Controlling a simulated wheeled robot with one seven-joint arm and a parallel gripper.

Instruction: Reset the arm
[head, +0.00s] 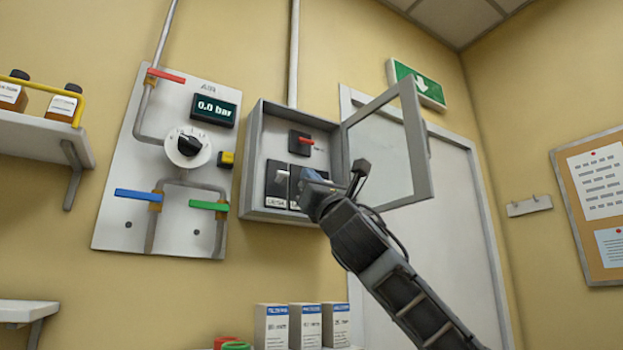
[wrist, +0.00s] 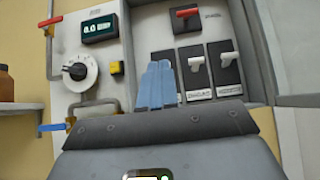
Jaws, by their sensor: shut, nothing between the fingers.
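My arm reaches up from the lower right in the head view. My gripper (head: 316,177) is at the front of the open grey switch box (head: 243,172), near its lower switches. The wrist view shows its blue fingers (wrist: 157,84) together and empty, beside the box's lower-left edge. The box has a red-handled switch (head: 300,142) at the top and lower switches with white levers, one of them (head: 279,180) left of my gripper. The wrist view shows two white levers, one at the middle (wrist: 197,64) and one at the right (wrist: 225,62). My gripper hides part of the lower row in the head view.
The box's glazed door (head: 425,165) stands open to the right, close to my arm. A valve panel (head: 125,190) with a dial (head: 188,147) and a "0.0 bar" display (head: 214,110) is to the left. Boxes (head: 305,327) stand below. A shelf (head: 40,140) holds bottles.

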